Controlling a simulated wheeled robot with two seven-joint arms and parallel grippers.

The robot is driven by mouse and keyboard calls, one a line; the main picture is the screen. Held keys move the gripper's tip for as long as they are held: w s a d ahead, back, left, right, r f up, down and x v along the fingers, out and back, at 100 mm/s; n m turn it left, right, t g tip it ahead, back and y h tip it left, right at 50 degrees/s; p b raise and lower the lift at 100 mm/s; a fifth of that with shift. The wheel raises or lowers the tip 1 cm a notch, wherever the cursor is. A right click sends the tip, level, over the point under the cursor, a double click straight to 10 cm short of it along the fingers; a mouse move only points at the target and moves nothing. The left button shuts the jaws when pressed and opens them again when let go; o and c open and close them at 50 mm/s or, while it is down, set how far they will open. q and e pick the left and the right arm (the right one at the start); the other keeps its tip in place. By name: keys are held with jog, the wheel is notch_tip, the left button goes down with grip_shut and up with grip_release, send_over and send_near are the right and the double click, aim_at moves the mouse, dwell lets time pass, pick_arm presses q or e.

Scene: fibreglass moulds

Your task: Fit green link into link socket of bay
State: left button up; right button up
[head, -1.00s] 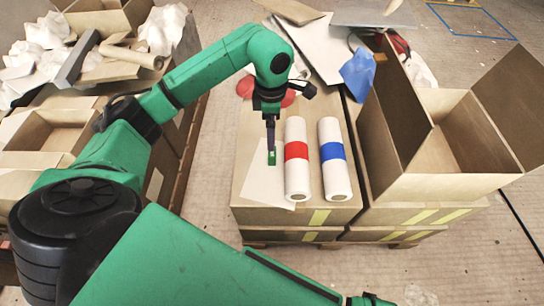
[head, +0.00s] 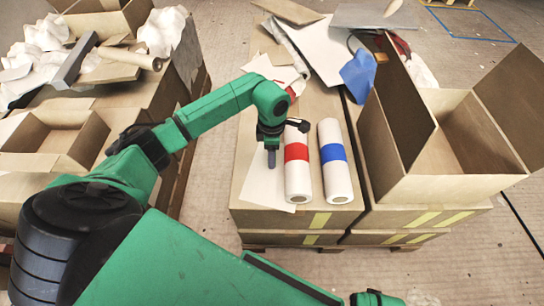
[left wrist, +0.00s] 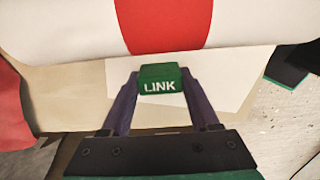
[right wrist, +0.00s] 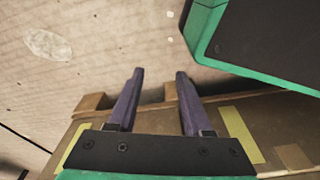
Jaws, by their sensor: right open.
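The green link (left wrist: 161,80), a small block marked LINK, sits between the fingertips of my left gripper (left wrist: 160,88). Both fingers touch its sides, so the gripper looks shut on it. In the head view my left gripper (head: 271,160) points down at the white sheet, just left of the red-banded roll (head: 297,160), and the link is hidden there. I cannot tell whether the link touches the sheet. My right gripper (right wrist: 159,75) is open and empty in the right wrist view, over the floor and a cardboard edge. I cannot make out the bay or its socket.
A blue-banded roll (head: 335,160) lies beside the red-banded one. An open cardboard box (head: 440,187) stands at the right. A blue cloth (head: 358,75) and sheets lie at the back. Boxes and scraps crowd the left pallet. Floor (head: 205,170) shows between the pallets.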

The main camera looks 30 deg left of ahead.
pick_arm(q)
grip_shut()
jog(key=shift+r, duration=0.45)
notch_tip(320, 180, up, 19)
jog(key=p, duration=0.2)
pick_arm(e)
jog(key=s, duration=0.1)
jog(key=s+f, duration=0.1)
jog(key=s+d+f, duration=0.1)
jog(key=s, duration=0.1)
jog(key=shift+s+f, duration=0.1)
jog(key=shift+f, duration=0.15)
